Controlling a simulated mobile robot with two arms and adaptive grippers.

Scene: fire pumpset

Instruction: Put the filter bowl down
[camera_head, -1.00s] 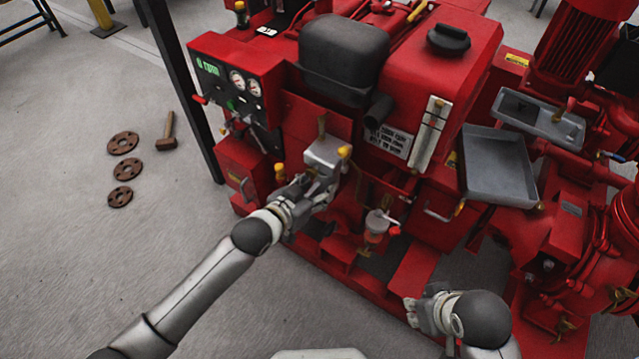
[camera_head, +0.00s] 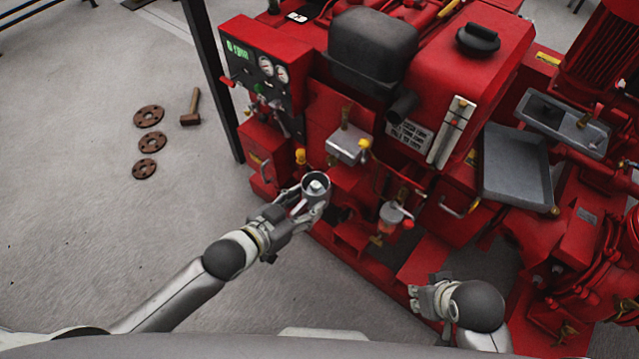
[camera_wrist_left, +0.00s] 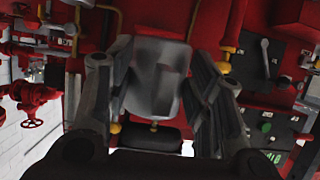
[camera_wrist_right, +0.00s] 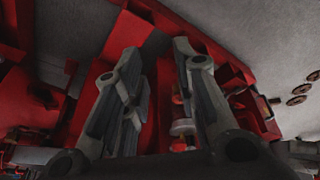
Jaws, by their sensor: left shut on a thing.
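The filter bowl (camera_head: 316,187) is a grey metal cup with a pale piece inside, its open top facing up. My left gripper (camera_head: 303,205) is shut on it and holds it in front of the red machine, apart from the grey filter head (camera_head: 348,144). In the left wrist view the grey bowl (camera_wrist_left: 155,80) sits between both fingers. My right gripper (camera_head: 425,298) is low at the front right of the machine. In the right wrist view its fingers (camera_wrist_right: 150,85) are spread, with nothing held between them.
A large grey tray (camera_head: 517,185) and a smaller tray (camera_head: 563,124) lie on the machine's right side. Rusty flanges (camera_head: 147,142) and a mallet (camera_head: 191,110) lie on the clear floor at left.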

